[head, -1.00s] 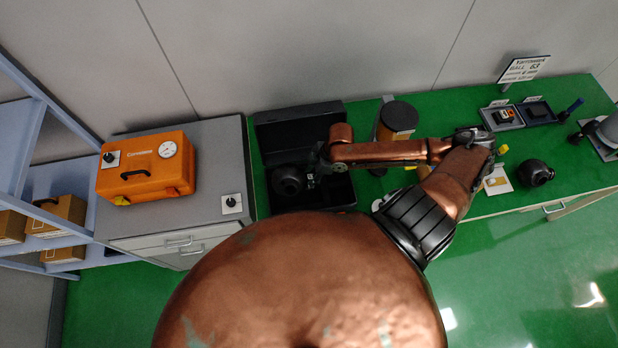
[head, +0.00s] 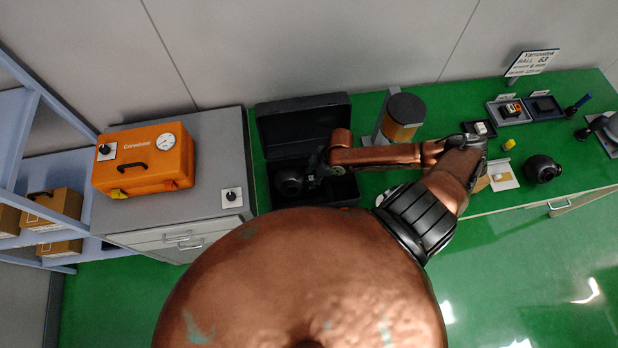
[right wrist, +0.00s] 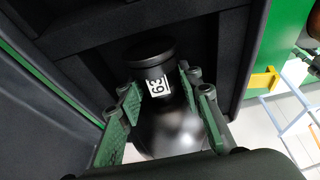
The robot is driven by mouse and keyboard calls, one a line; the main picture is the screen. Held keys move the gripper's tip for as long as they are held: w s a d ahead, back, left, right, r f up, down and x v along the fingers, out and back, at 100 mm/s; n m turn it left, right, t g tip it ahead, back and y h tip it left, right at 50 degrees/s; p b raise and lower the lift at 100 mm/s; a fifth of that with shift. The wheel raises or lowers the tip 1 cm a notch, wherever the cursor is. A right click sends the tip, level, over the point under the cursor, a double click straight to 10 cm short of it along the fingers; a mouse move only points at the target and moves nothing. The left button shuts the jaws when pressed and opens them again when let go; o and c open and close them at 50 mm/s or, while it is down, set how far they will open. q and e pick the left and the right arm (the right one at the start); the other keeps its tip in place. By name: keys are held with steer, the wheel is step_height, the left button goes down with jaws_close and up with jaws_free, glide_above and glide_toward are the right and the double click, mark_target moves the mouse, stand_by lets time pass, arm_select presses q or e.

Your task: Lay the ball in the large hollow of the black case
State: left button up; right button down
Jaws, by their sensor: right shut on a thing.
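The ball (right wrist: 172,130) is black and glossy, with a neck, a dark cap and a white label reading 63. My right gripper (right wrist: 158,84) is shut on it, with green-padded fingers on either side. In the head view the ball (head: 288,183) is at the left part of the open black case (head: 340,190), whose lid stands up behind. Dark case walls surround the ball in the right wrist view. I cannot tell whether it touches the case floor. My forearm hides part of the case's inside. My left gripper is not in view.
Another dark round ball (head: 543,169) stands on the green bench at right. An amber and black cylinder (head: 402,115) stands behind my arm. A grey cabinet with an orange box (head: 145,160) is left of the case. A sign (head: 531,63) reads ball 63.

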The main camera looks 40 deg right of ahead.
steer(key=shift+w, duration=0.1)
steer(key=shift+f, duration=0.2)
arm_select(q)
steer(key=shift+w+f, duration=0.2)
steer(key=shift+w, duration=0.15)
arm_select(e)
steer(key=shift+f, duration=0.25)
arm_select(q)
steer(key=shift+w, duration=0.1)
arm_select(e)
steer(key=shift+f, duration=0.15)
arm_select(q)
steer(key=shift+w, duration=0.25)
arm_select(e)
steer(key=c, duration=1.3)
jaws_free()
steer(key=shift+o, duration=0.2)
